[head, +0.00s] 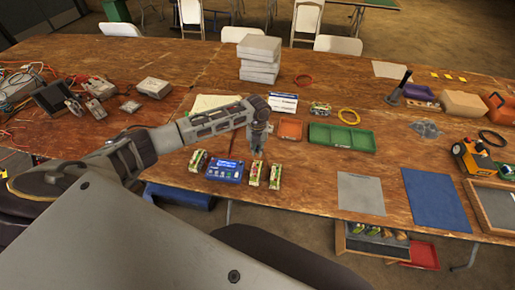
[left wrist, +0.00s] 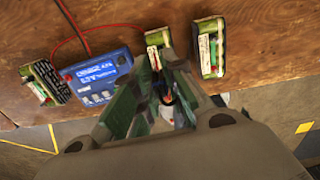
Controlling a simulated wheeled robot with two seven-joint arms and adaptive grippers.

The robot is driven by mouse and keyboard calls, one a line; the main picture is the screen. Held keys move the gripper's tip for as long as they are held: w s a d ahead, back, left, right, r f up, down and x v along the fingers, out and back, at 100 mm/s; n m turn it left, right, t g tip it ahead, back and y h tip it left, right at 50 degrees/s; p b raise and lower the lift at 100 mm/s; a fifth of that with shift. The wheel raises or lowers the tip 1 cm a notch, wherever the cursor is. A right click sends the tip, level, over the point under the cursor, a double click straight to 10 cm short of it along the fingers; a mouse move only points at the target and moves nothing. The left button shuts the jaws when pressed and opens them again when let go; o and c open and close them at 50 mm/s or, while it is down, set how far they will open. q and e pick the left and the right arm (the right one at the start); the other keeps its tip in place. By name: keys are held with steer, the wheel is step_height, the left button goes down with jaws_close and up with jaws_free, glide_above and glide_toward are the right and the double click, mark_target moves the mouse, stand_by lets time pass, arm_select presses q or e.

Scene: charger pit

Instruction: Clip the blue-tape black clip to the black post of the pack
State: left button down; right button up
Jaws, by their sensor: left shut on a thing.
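The blue charger (head: 224,171) lies near the table's front edge; it also shows in the left wrist view (left wrist: 98,78). One green-and-black pack (head: 197,160) is on its left, a second pack (head: 254,173) and a third pack (head: 275,175) on its right. My left gripper (head: 257,152) points down just above the second pack, which also shows in the left wrist view (left wrist: 158,42). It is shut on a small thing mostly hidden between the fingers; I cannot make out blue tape. The posts are too small to tell apart. My right gripper is out of view.
Red and dark leads (left wrist: 78,30) run over the table beside the charger. An open drawer (head: 372,243) hangs below the front edge. Bare wood lies right of the third pack.

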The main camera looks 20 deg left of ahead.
arm_select(q)
steer(key=shift+f, duration=0.25)
steer(key=shift+f+b, duration=0.75)
steer(key=shift+f, duration=0.6)
steer(key=shift+f+b, duration=0.9)
steer(key=shift+f, duration=0.95)
steer(key=shift+f, duration=0.1)
steer(key=shift+f+p, duration=0.15)
steer(key=shift+p, duration=0.4)
stand_by(1.3)
steer(key=c, duration=1.4)
jaws_free()
